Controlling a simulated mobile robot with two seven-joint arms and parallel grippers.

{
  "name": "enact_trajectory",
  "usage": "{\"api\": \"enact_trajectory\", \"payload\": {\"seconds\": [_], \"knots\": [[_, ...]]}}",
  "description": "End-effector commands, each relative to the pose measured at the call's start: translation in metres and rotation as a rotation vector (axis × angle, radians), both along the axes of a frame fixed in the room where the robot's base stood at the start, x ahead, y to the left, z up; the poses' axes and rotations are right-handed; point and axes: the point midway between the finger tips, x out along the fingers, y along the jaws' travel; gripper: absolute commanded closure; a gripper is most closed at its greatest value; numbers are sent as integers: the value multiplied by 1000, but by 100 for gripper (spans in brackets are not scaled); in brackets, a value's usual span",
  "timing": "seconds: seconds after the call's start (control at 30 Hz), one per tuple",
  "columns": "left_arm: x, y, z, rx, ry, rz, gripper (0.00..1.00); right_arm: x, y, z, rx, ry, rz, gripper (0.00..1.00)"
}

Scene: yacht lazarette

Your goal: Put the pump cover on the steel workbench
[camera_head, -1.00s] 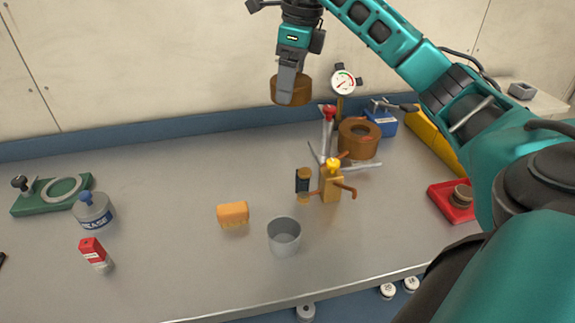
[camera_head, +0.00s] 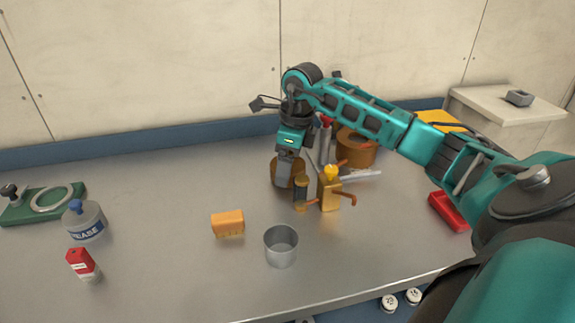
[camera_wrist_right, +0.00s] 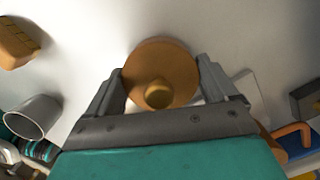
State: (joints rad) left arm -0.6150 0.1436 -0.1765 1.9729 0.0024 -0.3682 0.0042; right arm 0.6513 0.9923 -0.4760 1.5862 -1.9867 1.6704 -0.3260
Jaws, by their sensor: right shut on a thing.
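The pump cover appears to be the round bronze disc with a raised boss (camera_wrist_right: 165,58) between the fingers of my right gripper (camera_wrist_right: 163,88) in the wrist view. In the head view the right gripper (camera_head: 287,178) points down and is shut on the bronze piece (camera_head: 277,171), low over the steel workbench (camera_head: 160,180). The fingers hide part of it, and I cannot tell whether it touches the bench top. My left gripper is not in view.
Close right of the held piece stand a yellow-topped brass fitting (camera_head: 330,190) and a large bronze ring (camera_head: 356,148). In front are an orange block (camera_head: 228,223) and a grey cup (camera_head: 281,247). A grease jug (camera_head: 85,222) stands left. The bench's middle left is clear.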

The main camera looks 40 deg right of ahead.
Motion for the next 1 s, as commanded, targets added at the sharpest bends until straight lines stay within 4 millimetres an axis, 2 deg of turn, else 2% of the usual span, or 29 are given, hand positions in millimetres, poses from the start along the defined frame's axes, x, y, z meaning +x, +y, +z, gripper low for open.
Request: {"api": "enact_trajectory", "payload": {"seconds": [0.03, 0.4, 0.43, 0.53, 0.8, 0.9, 1.0], "knots": [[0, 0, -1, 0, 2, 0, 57, 0, 0, -5, 1, -2, -1, 54], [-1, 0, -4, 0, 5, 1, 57, 0, 0, -9, 0, -3, -1, 54], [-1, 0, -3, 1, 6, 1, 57, 0, 0, -8, 0, -1, -1, 11], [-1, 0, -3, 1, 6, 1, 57, 0, 0, -8, 0, -1, -1, 2], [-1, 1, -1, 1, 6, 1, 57, 0, 0, -6, 0, -1, -1, 0], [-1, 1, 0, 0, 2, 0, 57, 0, -1, 2, -1, -3, 0, 0], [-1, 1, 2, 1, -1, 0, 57, -2, -3, 19, -2, -6, -2, 0]]}}
